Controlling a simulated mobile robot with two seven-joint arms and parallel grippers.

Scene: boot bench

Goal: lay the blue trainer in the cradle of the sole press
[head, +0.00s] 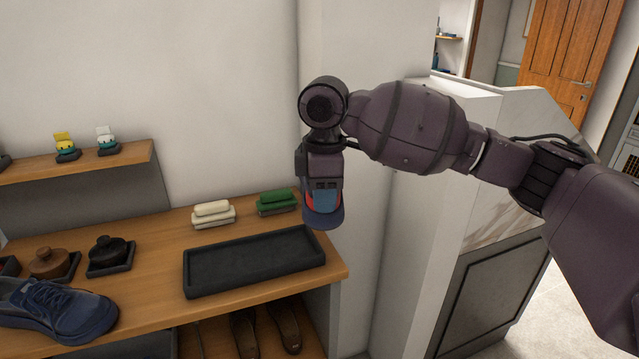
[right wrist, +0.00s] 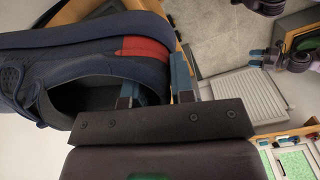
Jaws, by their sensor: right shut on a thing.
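My right gripper (head: 323,190) is shut on the heel collar of a blue trainer (head: 323,216), held in the air beyond the right end of the bench's dark tray. In the right wrist view, the blue trainer (right wrist: 60,70) has a red heel patch. One blue finger of my right gripper (right wrist: 155,88) is inside its opening and the other outside the heel. A second blue trainer (head: 60,310) lies on the bench at lower left. Small dark and blue parts at the wrist view's upper right look like my left gripper (right wrist: 265,58); its jaws are unclear. I cannot pick out the sole press.
Brown shoes (head: 245,335) stand below. A marble-faced counter (head: 490,215) stands at the right.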

